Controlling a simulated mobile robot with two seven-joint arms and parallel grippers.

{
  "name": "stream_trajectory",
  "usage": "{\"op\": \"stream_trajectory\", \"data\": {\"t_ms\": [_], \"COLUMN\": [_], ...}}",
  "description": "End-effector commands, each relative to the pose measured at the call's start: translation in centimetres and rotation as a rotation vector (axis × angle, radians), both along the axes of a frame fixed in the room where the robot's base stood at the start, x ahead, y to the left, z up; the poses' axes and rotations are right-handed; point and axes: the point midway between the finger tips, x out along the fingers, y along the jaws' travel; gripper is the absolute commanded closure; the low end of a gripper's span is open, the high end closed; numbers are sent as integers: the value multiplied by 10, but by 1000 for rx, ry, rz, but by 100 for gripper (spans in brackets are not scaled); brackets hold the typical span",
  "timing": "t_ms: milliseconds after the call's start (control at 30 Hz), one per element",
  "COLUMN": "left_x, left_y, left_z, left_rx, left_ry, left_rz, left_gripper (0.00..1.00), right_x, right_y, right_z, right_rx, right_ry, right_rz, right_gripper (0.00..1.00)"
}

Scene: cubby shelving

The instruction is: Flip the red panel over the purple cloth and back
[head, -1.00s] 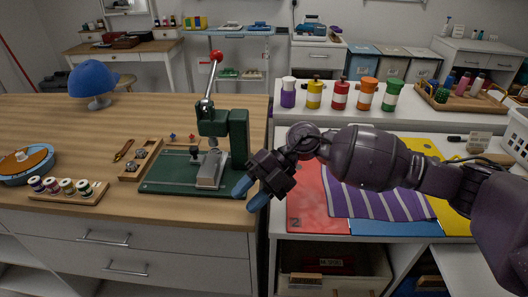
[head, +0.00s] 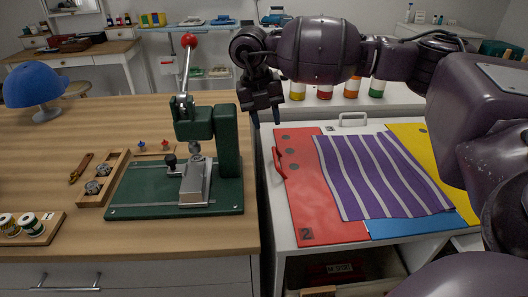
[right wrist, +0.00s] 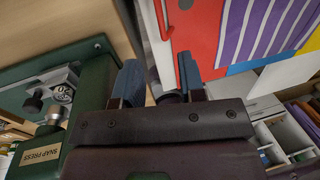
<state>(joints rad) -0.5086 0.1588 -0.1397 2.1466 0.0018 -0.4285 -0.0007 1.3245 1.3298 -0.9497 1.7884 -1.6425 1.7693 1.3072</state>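The red panel (head: 296,205), marked 2, lies flat on the white worktop with a red handle (head: 279,163) at its left edge. The purple striped cloth (head: 375,175) lies flat over its right part and over the blue panel (head: 420,226). My right gripper (head: 265,121) is open and empty, its fingers pointing down near the gap between wooden bench and worktop, beyond and left of the handle. In the right wrist view its fingers (right wrist: 158,82) are apart, with the red panel (right wrist: 195,30) and cloth (right wrist: 262,30) ahead. My left gripper is out of view.
A green snap press (head: 226,150) stands on the wooden bench, close left of my right gripper. A yellow panel (head: 408,133) lies at the right. Several paint bottles stand on a shelf behind, partly hidden by my right arm.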

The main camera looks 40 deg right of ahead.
Motion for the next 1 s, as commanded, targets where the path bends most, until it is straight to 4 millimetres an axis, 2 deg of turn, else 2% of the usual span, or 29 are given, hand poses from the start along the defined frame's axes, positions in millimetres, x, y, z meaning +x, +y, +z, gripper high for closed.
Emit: {"op": "stream_trajectory", "data": {"t_ms": [167,300,600,800,1000], "left_x": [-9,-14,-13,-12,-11], "left_y": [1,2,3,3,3], "left_z": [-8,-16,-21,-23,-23], "left_rx": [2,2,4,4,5], "left_ry": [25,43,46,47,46], "left_rz": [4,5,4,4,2], "left_gripper": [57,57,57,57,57], "right_x": [-3,-5,-10,-12,-12], "right_y": [-3,-7,-14,-17,-17], "right_z": [-21,-46,-90,-102,-103], "right_rx": [0,1,3,3,4], "right_ry": [6,7,5,2,0], "right_rz": [0,1,1,1,1], "right_gripper": [63,63,63,63,63]}}
